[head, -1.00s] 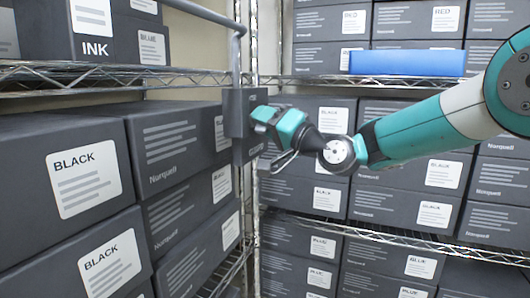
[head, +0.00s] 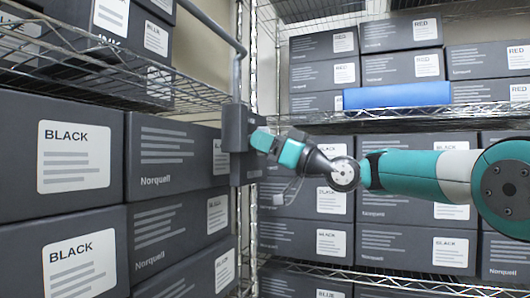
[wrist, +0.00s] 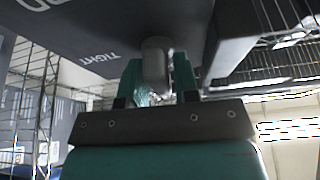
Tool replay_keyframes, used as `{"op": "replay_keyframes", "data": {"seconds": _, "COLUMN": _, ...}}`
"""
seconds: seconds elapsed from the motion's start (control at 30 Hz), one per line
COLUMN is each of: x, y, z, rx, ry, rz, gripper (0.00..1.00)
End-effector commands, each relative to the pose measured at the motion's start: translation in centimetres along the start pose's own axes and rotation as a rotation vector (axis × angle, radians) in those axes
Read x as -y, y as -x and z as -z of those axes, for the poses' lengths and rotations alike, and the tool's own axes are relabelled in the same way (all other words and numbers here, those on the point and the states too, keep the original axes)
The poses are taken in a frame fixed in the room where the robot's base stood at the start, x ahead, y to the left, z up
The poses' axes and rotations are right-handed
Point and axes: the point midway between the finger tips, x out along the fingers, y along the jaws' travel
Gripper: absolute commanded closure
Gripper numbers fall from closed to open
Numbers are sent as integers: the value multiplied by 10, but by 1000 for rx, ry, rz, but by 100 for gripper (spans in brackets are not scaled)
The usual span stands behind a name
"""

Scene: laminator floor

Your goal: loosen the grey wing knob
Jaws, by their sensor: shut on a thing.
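The grey wing knob (wrist: 156,65) shows in the wrist view as a rounded grey tab below a dark plate (wrist: 105,25) lettered "TIGHT". My gripper (wrist: 158,75) has a green finger on each side of the knob and is shut on it. In the head view, my gripper (head: 261,140) reaches in from the right to the dark box (head: 238,145) on the upright bar. The knob is hidden there behind the fingers and box.
Wire shelves (head: 400,113) hold dark ink cartons, with BLACK cartons (head: 165,160) close on the left. A blue box (head: 397,95) lies on the shelf above my arm. A grey bar (head: 195,18) runs from the dark box up and left.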

Motion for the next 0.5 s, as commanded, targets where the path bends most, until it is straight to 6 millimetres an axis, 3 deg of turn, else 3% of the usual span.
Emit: {"op": "replay_keyframes", "data": {"seconds": 0.5, "x": 1, "y": -3, "z": 3, "rx": -7, "ry": 64, "rz": 20, "gripper": 95}}
